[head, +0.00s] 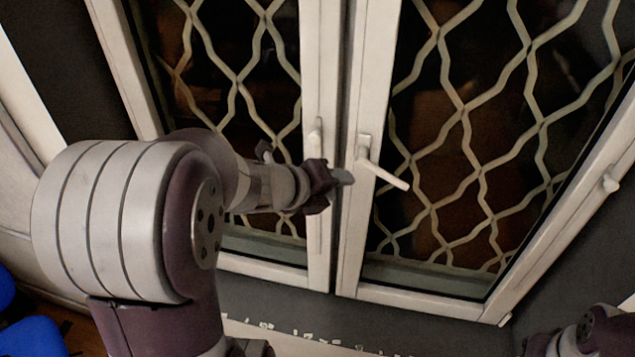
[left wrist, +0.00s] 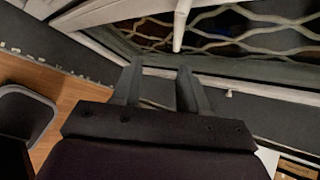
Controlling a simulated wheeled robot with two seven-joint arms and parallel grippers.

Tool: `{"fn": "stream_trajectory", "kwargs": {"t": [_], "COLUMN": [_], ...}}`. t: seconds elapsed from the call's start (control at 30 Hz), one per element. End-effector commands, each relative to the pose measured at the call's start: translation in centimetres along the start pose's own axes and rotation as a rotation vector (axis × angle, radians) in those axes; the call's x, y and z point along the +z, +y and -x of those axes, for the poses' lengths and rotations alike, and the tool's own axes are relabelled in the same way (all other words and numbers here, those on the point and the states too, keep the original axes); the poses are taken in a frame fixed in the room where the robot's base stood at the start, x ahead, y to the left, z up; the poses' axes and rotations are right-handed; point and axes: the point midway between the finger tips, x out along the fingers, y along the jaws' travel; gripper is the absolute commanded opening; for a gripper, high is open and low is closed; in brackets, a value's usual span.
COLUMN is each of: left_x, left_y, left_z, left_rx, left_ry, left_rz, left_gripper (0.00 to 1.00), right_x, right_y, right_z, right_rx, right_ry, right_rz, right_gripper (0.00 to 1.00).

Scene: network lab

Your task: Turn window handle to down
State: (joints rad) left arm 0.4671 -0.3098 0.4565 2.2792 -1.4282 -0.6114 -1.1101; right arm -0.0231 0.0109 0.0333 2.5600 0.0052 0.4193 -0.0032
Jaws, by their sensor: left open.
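The window has two white-framed sashes. A white handle (head: 382,174) on the right sash has its lever slanting down to the right, between level and straight down. Another white handle (head: 317,138) on the left sash stands upright, partly hidden by my gripper. My left gripper (head: 342,178) is in front of the left sash's inner edge, left of the slanted handle and apart from it. In the left wrist view its two fingers (left wrist: 160,75) are spread and empty. A white bar (left wrist: 180,28), apparently a handle lever, shows just beyond the fingertips. My right gripper is out of the picture.
A pale wavy security grille (head: 465,125) is behind the glass. A dark wall (head: 270,305) runs below the window. Blue chairs (head: 30,335) are at the lower left, and a dark chair (left wrist: 25,115) shows in the left wrist view.

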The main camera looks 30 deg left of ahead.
Motion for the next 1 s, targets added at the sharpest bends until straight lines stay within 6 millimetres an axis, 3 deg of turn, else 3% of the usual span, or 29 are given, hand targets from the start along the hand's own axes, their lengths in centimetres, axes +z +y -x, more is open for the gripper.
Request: {"fn": "stream_trajectory", "kwargs": {"t": [0.23,0.27,0.3,0.43,0.87,1.0], "left_x": [0.2,-0.1,-0.1,0.0,0.0,0.0], "left_y": [0.0,0.9,0.8,0.4,0.0,0.0], "left_z": [8.1,7.2,7.4,8.7,10.0,10.0], "left_rx": [0.002,-0.012,-0.022,-0.020,0.000,0.000], "left_ry": [-0.010,-0.011,-0.010,-0.006,0.000,0.000], "left_rz": [0.002,-0.006,-0.009,-0.009,0.000,-0.001], "left_gripper": [0.43,0.43,0.43,0.43,0.43,0.00], "right_x": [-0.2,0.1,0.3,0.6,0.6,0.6], "right_y": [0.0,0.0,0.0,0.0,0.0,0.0], "right_z": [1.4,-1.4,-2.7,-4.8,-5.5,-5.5], "right_rx": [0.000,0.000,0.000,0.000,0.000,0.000], "right_ry": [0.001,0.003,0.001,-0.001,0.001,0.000], "right_rz": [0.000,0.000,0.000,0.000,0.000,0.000], "right_gripper": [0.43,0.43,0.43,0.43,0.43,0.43]}}
